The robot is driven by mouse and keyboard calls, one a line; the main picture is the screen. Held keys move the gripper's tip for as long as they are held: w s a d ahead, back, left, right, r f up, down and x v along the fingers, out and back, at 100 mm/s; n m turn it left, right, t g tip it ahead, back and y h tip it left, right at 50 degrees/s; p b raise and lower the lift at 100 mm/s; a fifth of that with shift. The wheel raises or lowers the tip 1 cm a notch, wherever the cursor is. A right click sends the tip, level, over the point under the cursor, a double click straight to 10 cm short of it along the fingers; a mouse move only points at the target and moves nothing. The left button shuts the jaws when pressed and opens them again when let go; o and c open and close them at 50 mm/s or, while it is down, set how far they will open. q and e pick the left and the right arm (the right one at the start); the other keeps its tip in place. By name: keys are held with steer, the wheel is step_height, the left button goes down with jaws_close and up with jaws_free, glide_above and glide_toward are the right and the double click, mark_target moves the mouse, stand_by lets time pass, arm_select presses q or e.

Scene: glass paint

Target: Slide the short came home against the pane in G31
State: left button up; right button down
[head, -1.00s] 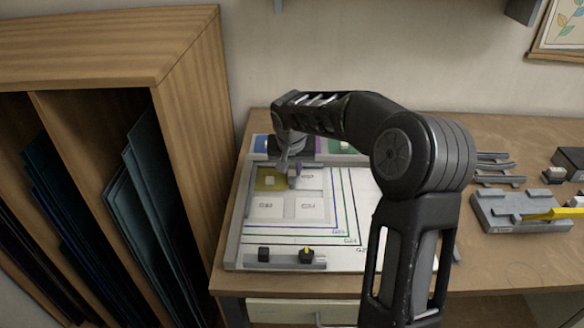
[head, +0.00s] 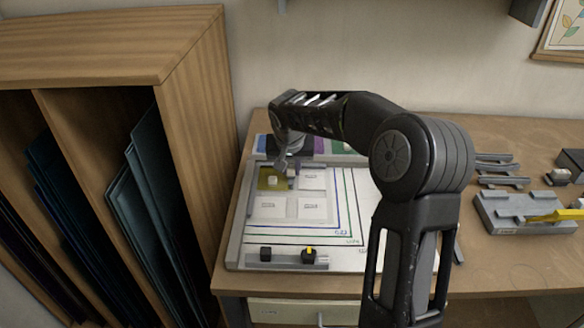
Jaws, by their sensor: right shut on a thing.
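My right gripper (head: 284,168) is over the upper part of the white layout board (head: 258,236), beside a yellow-green pane (head: 264,184) with a pale block (head: 272,181) on it. The gripper is shut on a small grey piece, likely the short came (head: 292,172), at the pane's right edge. Whether the piece touches the pane is too small to tell. The pane lies in the upper left cell of the drawn grid. The cell labels are too small to read. My left gripper is not in view.
Two dark blocks, one with a yellow mark (head: 309,254), sit along the board's front edge. A wooden rack (head: 190,130) of glass sheets stands close on the left. Grey came strips (head: 503,182) and a grey fixture (head: 520,212) with a yellow tool lie on the right.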

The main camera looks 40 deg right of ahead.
steer(key=shift+w+a, duration=0.1)
steer(key=shift+a, duration=0.1)
stand_by(0.4)
steer(key=c, duration=1.2)
jaws_free()
steer(key=shift+r+p, duration=2.05)
steer(key=shift+r, duration=1.45)
